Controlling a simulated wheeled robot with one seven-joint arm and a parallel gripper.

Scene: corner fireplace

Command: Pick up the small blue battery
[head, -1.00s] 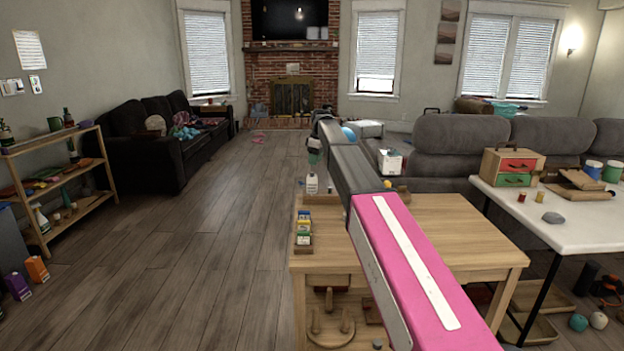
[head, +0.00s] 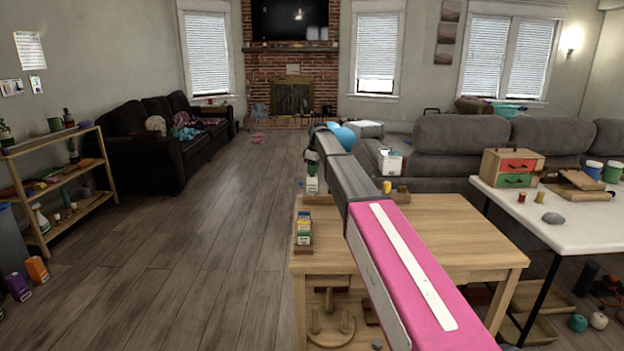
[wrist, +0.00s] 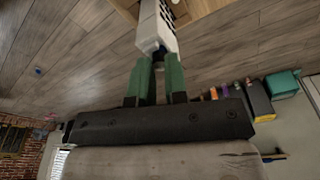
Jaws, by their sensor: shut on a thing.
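In the head view my gripper (head: 312,162) is at the far left corner of the wooden table (head: 455,225), pointing down just above a white labelled container (head: 311,185). The battery cannot be made out there.
A tray of small boxes (head: 304,228) lies on the table's left edge. A yellow item (head: 387,187) stands at its back. A white table (head: 560,222) is at right, a grey sofa (head: 470,150) behind. Open floor (head: 200,250) lies left.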

